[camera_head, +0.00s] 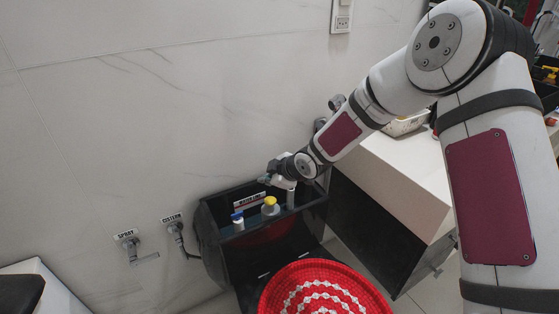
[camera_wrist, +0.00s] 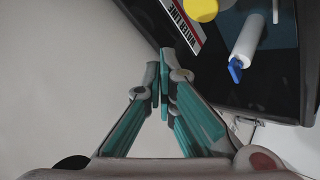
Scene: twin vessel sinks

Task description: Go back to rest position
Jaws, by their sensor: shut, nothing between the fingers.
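My gripper (camera_head: 272,180) is at the end of my arm, which reaches in from the right in the head view. It is above the back edge of a black open box (camera_head: 212,236), close to the wall. In the wrist view my gripper's fingers (camera_wrist: 164,72) are together, with nothing between them. They point towards the box's rim, and the depth gap is hard to judge.
A white bottle with a blue cap (camera_head: 238,222) and a bottle with a yellow cap (camera_head: 270,206) are in the box, by a WATER LINE label (camera_wrist: 182,22). A red-and-white round piece (camera_head: 278,290) is in front. Wall valves (camera_head: 132,250) are left; a white-topped cabinet (camera_head: 400,170) is right.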

